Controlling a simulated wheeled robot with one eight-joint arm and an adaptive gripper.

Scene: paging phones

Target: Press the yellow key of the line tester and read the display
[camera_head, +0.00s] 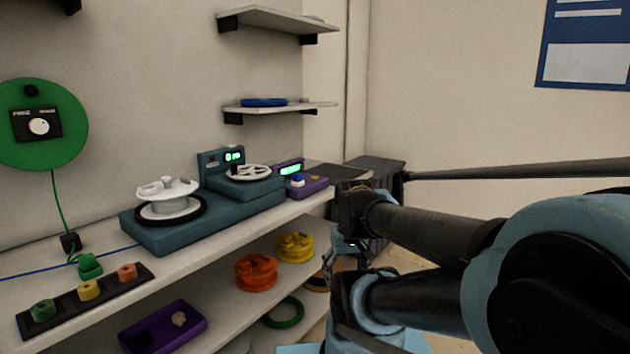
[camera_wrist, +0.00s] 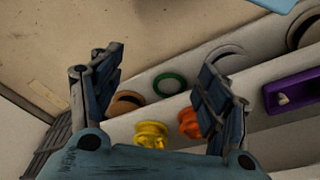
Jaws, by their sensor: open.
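A purple device (camera_head: 313,188) with a small lit green display (camera_head: 291,170) stands on the workbench at its far end; it looks like the line tester. A small yellow key (camera_head: 315,177) is on its top, beside a blue-and-white part. The display's characters are too small to read. My gripper (camera_head: 347,256) is in front of the bench edge, below and to the right of the device, apart from it. In the wrist view my gripper (camera_wrist: 156,68) has its fingers spread, with nothing between them; the device is not visible there.
A teal winding machine (camera_head: 165,238) stands left of the device. A dark block with coloured knobs (camera_head: 88,300) is at front left.

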